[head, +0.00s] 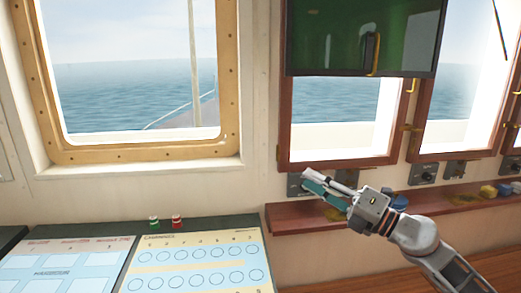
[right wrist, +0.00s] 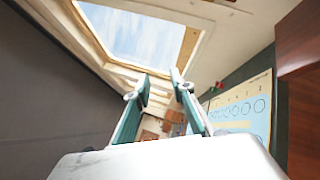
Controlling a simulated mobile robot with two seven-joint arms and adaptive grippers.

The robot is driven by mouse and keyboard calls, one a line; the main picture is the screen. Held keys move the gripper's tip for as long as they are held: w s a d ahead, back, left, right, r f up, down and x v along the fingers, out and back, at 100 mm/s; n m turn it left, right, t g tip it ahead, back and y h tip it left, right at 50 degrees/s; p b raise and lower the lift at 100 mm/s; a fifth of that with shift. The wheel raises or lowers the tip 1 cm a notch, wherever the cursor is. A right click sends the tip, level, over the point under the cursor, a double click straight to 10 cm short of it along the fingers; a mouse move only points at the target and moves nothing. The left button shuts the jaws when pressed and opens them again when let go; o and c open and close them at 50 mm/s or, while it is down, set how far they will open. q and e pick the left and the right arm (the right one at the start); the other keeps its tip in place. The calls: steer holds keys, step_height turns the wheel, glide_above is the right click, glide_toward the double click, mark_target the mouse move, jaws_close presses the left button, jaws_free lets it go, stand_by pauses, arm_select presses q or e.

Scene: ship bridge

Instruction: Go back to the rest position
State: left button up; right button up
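My right gripper (head: 308,180) is raised in front of the wall in the head view, its arm coming in from the lower right. Its fingers point left, just above the narrow red-brown ledge in the picture. In the right wrist view its two teal-lined fingers (right wrist: 155,78) stand apart with nothing between them. My left gripper is in neither view.
A dark-topped desk (head: 226,227) carries a yellow chart with circles (head: 200,262), a blue chart (head: 60,262), and small green (head: 153,221) and red (head: 177,221) items. The ledge (head: 290,218) holds blue and yellow things. A dark screen (head: 330,40) hangs above.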

steer(key=s+d+f+m+t+h, duration=0.1)
steer(key=s+d+f+m+h, duration=0.2)
steer(key=f+m, duration=0.55)
steer(key=s+f+m+t+h, duration=0.2)
steer(key=s+f+m+h, duration=0.3)
steer(key=f, duration=0.6)
steer(key=s+d+f+m+t+h, duration=0.1)
steer(key=s+d+f+m+h, duration=0.15)
steer(key=f+m, duration=0.65)
steer(key=s+d+f+m+g+h, duration=0.1)
steer(key=s+f+m+g+h, duration=0.2)
steer(key=s+f, duration=1.7)
steer(key=m+g, duration=0.2)
steer(key=m, duration=0.1)
steer(key=shift+s+d+g, duration=0.15)
steer(key=shift+d+g, duration=0.05)
steer(key=shift+g, duration=0.2)
steer(key=shift+f+m, duration=0.1)
steer(key=shift+m, duration=0.15)
